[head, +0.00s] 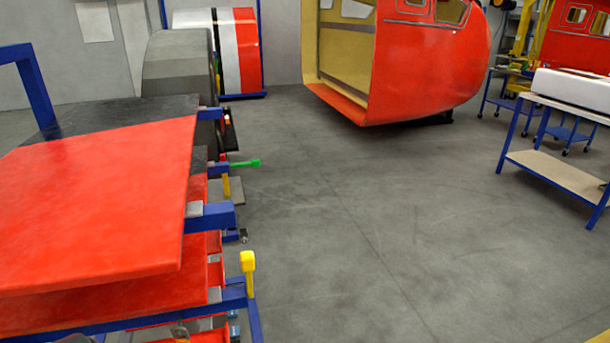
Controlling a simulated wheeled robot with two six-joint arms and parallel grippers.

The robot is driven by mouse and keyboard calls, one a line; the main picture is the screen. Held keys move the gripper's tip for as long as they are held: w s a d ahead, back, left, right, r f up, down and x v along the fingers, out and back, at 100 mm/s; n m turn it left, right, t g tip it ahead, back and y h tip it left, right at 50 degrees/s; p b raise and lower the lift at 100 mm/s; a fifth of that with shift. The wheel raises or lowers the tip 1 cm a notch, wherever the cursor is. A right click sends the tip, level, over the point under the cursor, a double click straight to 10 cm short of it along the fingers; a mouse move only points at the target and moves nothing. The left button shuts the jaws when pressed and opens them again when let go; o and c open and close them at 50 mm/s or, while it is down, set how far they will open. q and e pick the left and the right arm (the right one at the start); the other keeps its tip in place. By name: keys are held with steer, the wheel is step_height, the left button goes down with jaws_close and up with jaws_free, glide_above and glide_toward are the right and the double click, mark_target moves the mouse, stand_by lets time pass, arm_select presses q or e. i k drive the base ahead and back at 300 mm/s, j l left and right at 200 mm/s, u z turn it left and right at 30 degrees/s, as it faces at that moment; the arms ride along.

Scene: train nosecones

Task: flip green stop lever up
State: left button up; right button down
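A green stop lever (245,163) sticks out sideways to the right from the blue frame of the rack at the left. It lies about level, with its thicker end pointing right over the open floor. A yellow lever (248,262) on the nearer blue post stands upright. Another yellow lever (226,185) hangs just below the green one and points down. Neither of my grippers shows in the head view.
The rack holds red panels (95,195) that fill the left side. A red nosecone shell (420,55) stands at the back. A blue-legged table (555,170) is at the right. The grey floor (370,230) between them is clear.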

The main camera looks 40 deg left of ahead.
mark_target(254, 163)
steer(key=i+l+u, duration=0.25)
steer(key=i+l, duration=0.25)
steer(key=i, duration=0.3)
steer(key=i+l+u, duration=0.25)
steer(key=i+l, duration=0.4)
steer(key=i+j+u, duration=0.15)
steer(key=i+u, duration=0.7)
steer(key=u, duration=0.15)
steer(key=i+l+u, duration=0.25)
steer(key=i+u, duration=0.2)
steer(key=i+l+u, duration=0.35)
steer(key=u, duration=0.15)
steer(key=i+u, duration=0.25)
steer(key=u, duration=0.15)
steer(key=i+u, duration=0.35)
steer(key=i+l+u, duration=0.1)
steer(key=u, duration=0.3)
steer(key=i+l+u, duration=0.25)
steer(key=u, duration=0.15)
